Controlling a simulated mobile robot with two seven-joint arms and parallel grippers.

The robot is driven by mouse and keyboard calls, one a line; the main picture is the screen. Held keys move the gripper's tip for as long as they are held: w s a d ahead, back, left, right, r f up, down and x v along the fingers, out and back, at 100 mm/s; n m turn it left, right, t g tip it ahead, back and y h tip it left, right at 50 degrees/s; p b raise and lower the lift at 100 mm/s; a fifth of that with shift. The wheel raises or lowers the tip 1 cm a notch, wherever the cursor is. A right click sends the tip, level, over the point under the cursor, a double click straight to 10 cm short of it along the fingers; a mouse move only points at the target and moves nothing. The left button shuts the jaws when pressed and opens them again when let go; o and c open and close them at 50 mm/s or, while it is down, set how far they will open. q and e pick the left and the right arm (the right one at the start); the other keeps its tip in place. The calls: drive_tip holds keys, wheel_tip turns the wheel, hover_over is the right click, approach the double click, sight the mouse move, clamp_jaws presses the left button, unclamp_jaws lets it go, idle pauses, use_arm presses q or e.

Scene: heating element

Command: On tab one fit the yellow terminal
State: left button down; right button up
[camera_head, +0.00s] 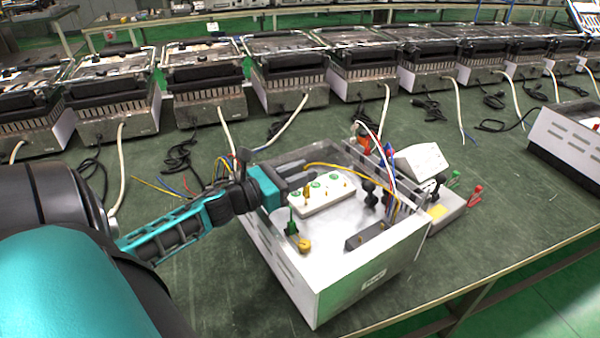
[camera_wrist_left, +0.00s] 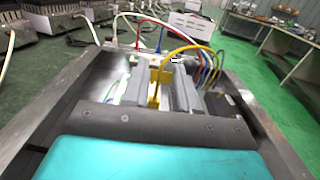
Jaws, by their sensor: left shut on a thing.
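My left gripper (camera_head: 302,186) reaches into the open white box (camera_head: 345,288) from the left. It is shut on the yellow terminal (camera_wrist_left: 154,96), at the end of a yellow wire (camera_head: 350,168). The wire arcs up and away in the wrist view (camera_wrist_left: 190,48). The terminal is just above or at the left part of a white block (camera_head: 325,202) with green round marks and small brass-coloured tabs. I cannot tell whether terminal and tab touch. Which tab is tab one is not readable. My right gripper is not in view.
In the box are a green-and-black connector (camera_head: 291,226), a brass-coloured knob (camera_head: 304,246) and a dark grey bar (camera_head: 368,238). Red, blue and white wires rise at its far right side. A white meter unit (camera_head: 420,160) stands behind. Similar appliances line the table's back.

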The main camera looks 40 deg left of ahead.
use_arm(q)
drive_tip(key=shift+f+b, duration=1.2)
drive_tip(key=shift+f, duration=0.15)
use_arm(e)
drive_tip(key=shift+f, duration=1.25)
use_arm(q)
drive_tip(key=c, duration=0.8)
unclamp_jaws()
wheel_tip(320, 180, up, 20)
drive_tip(key=p, duration=0.5)
drive_tip(key=shift+p, duration=0.4)
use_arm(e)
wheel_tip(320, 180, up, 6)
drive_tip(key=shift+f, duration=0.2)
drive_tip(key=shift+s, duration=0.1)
